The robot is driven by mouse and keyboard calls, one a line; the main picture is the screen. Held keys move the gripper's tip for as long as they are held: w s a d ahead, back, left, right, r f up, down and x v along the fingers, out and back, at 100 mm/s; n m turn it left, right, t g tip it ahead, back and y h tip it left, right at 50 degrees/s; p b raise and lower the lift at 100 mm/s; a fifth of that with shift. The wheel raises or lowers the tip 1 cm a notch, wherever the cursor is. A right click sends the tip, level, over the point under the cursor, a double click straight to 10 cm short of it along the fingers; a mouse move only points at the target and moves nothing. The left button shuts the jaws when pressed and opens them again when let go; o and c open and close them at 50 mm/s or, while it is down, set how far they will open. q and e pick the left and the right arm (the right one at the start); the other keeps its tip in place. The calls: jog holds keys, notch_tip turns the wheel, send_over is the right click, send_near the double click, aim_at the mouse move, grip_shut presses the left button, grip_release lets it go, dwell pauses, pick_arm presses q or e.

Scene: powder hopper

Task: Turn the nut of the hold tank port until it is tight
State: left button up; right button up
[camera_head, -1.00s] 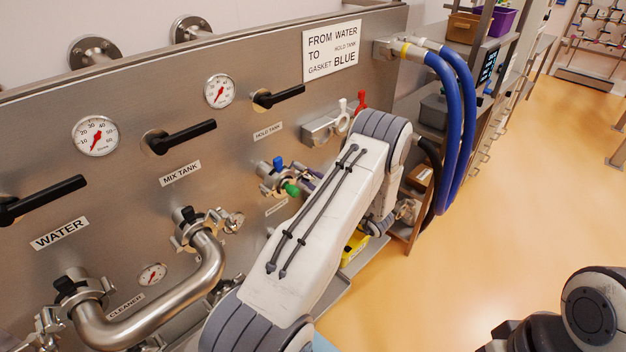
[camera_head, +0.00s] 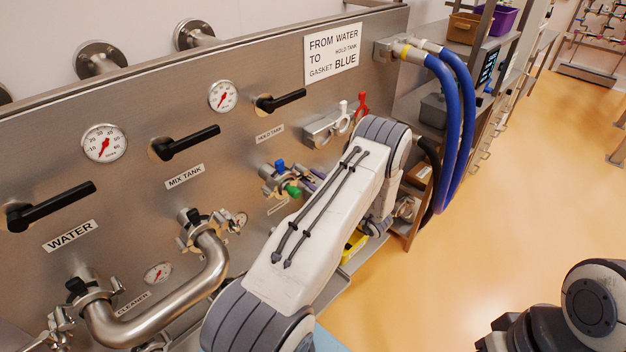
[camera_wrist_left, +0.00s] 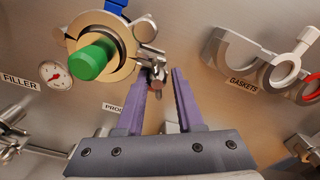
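The hold tank port (camera_head: 272,178) is on the steel panel below the HOLD TANK label. It has a blue part on top and a green plug. In the left wrist view, the green plug (camera_wrist_left: 92,60) sits in a brass-coloured ring with a clamp around it. The clamp's nut (camera_wrist_left: 157,80) is on the right side, by the fingertips. My left gripper (camera_wrist_left: 164,78) has purple fingers, apart, with the nut end near the left fingertip. I cannot tell whether they touch. In the head view, this gripper (camera_head: 312,180) is partly hidden behind my arm. My right gripper is not in view.
A bent steel pipe (camera_head: 185,305) joins ports at lower left. Black valve handles (camera_head: 185,143) stick out of the panel. A gasket holder (camera_head: 326,127) with white and red gaskets is right of the port. Blue hoses (camera_head: 455,130) hang at right. The floor at right is clear.

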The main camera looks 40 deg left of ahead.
pick_arm(q)
jog(key=shift+s, duration=0.25)
jog(key=shift+d, duration=0.25)
jog(key=d, duration=0.8)
jog(key=shift+s+d+p, duration=0.2)
jog(key=shift+s+p, duration=0.1)
jog(key=shift+p, duration=0.1)
